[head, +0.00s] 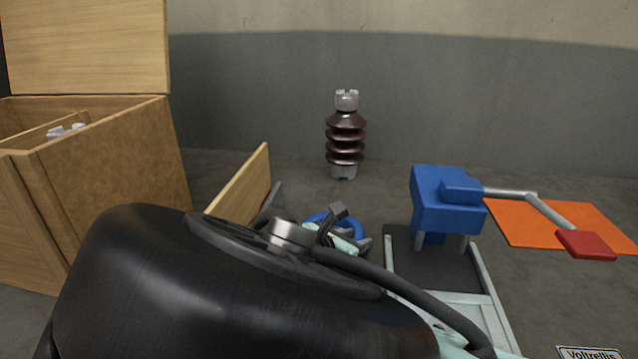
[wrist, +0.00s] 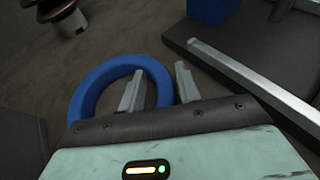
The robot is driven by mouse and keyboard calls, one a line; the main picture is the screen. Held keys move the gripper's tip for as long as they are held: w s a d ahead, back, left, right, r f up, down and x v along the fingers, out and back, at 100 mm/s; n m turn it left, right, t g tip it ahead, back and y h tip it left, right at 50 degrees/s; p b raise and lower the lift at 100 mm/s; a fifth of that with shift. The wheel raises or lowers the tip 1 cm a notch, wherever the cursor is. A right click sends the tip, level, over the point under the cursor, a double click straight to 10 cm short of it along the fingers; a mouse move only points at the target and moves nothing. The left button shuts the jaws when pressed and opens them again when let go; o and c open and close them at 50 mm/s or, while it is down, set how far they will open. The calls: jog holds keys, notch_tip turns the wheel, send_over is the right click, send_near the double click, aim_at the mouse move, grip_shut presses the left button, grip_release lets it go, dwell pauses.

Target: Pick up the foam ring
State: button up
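The foam ring is a thick blue ring (wrist: 92,90) lying flat on the grey surface in the wrist view. In the head view the blue ring (head: 316,217) shows only in part behind my gripper (head: 350,241). My gripper (wrist: 159,68) is open in the wrist view. Its left finger is over the ring's opening and its right finger is outside the ring's right side. The right part of the band shows between the fingers, with gaps. The near part of the ring is hidden by the gripper body. I cannot tell the fingertips' height relative to the band.
A brown ribbed insulator (head: 345,140) stands behind. A blue block device with a lever and red pad (head: 586,244) stands right on a dark framed base (head: 484,285), near an orange mat (head: 535,225). An open wooden box (head: 115,160) and a wooden board (head: 240,185) are left.

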grip_shut()
jog(key=shift+r, duration=0.15)
